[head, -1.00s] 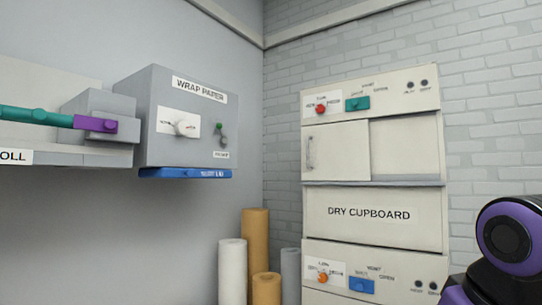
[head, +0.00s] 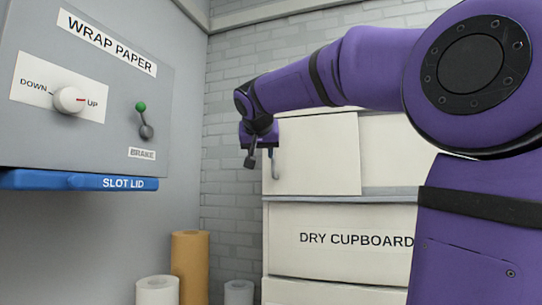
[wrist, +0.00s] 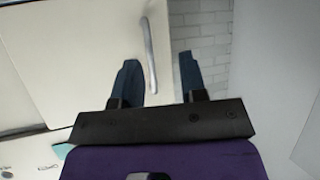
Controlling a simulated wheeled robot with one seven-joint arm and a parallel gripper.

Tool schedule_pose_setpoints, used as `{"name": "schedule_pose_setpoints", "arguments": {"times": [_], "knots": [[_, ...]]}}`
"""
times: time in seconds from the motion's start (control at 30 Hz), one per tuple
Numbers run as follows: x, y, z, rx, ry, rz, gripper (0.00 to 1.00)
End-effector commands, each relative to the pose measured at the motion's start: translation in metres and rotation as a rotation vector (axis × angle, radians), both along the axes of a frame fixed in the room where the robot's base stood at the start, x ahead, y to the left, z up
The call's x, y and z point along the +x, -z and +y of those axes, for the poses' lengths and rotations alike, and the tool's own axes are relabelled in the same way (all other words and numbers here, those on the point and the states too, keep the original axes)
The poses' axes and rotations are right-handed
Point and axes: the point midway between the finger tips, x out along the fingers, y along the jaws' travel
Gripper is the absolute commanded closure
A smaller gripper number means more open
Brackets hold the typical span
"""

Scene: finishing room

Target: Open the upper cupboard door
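The upper cupboard door (head: 325,155) is a cream panel on the left half of the dry cupboard's upper section. It looks flat against the cupboard front. Its grey bar handle (head: 275,165) stands upright near the door's left edge. My gripper (head: 262,162) is in front of that edge, beside the handle. In the wrist view, my gripper (wrist: 161,82) is open, with two dark blue fingers apart. The handle (wrist: 149,50) shows between the finger lines, nearer the left finger. I cannot tell whether it touches. My arm hides the cupboard's upper control panel.
The wrap paper box (head: 90,100) and its blue slot lid (head: 85,181) stick out from the left wall. Paper rolls (head: 190,265) stand on the floor below. The lower panel (head: 340,220) reads "DRY CUPBOARD". The brick wall (head: 235,110) is left of the cupboard.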

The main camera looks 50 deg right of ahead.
Motion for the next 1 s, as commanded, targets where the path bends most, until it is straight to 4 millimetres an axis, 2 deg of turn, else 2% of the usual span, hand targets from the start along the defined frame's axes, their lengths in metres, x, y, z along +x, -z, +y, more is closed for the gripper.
{"name": "schedule_pose_setpoints", "arguments": {"times": [0.03,0.1,0.27,0.47,0.8,1.0], "knots": [[0.005,-0.017,-0.014,-0.021,0.041,-0.034,0.61],[0.009,-0.032,-0.027,-0.043,0.082,-0.068,0.61],[0.014,-0.049,-0.042,-0.067,0.125,-0.108,0.61],[0.025,-0.041,-0.059,-0.069,0.128,-0.109,0.61],[0.056,-0.018,-0.104,-0.068,0.127,-0.108,0.61],[0.066,-0.011,-0.119,-0.069,0.127,-0.109,0.61]]}}
